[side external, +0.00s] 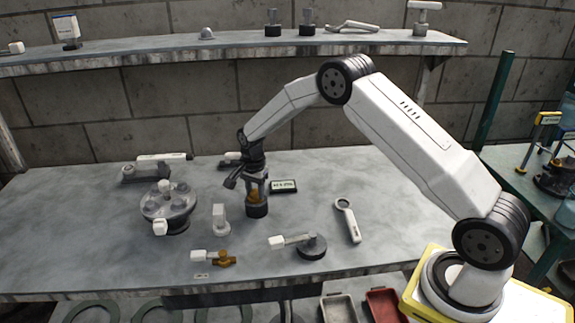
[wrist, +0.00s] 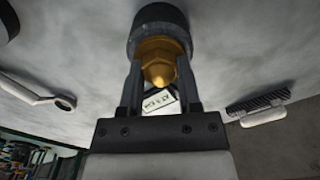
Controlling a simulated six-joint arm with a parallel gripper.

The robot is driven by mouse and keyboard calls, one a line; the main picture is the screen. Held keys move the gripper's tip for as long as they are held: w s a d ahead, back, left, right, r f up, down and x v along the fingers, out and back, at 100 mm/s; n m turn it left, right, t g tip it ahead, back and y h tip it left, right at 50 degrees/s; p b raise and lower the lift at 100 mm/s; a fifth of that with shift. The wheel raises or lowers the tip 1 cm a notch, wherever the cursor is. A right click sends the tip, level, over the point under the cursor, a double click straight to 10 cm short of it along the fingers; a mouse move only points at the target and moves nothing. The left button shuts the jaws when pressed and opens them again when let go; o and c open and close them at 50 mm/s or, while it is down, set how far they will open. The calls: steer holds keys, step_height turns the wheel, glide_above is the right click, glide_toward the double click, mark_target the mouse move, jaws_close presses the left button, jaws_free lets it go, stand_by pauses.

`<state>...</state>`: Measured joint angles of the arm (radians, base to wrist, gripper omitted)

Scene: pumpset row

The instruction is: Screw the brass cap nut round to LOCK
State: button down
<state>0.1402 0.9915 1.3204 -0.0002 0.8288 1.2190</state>
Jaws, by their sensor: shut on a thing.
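The brass cap nut (wrist: 158,68) sits on a dark round base (wrist: 158,20) in the wrist view. In the side view the brass nut (side external: 254,191) shows between my fingers, above its dark base (side external: 257,210). My gripper (wrist: 158,85) points down over it, with one finger on each side of the nut, shut on it. A small sign with a dark frame (side external: 284,186) stands just right of the nut. Its pale face (wrist: 158,102) shows between my fingers in the wrist view, its lettering too small to read surely. No LOCK mark can be made out.
A flanged grey fitting (side external: 168,207) stands to the left. A small white-topped block (side external: 220,218), a brass valve (side external: 222,258) and a dark disc with a white handle (side external: 311,246) lie in front. A ring-ended white tool (side external: 347,220) lies right. The bench's far right is clear.

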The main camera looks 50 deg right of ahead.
steer(key=shift+s+f+m, duration=0.1)
steer(key=shift+f+m, duration=0.1)
steer(key=shift+m, duration=1)
steer(key=shift+f+m, duration=0.1)
steer(key=shift+m, duration=1.6)
steer(key=shift+c, duration=1.3)
jaws_free()
steer(key=shift+f, duration=0.1)
steer(key=shift+o, duration=0.2)
steer(key=shift+s, duration=0.1)
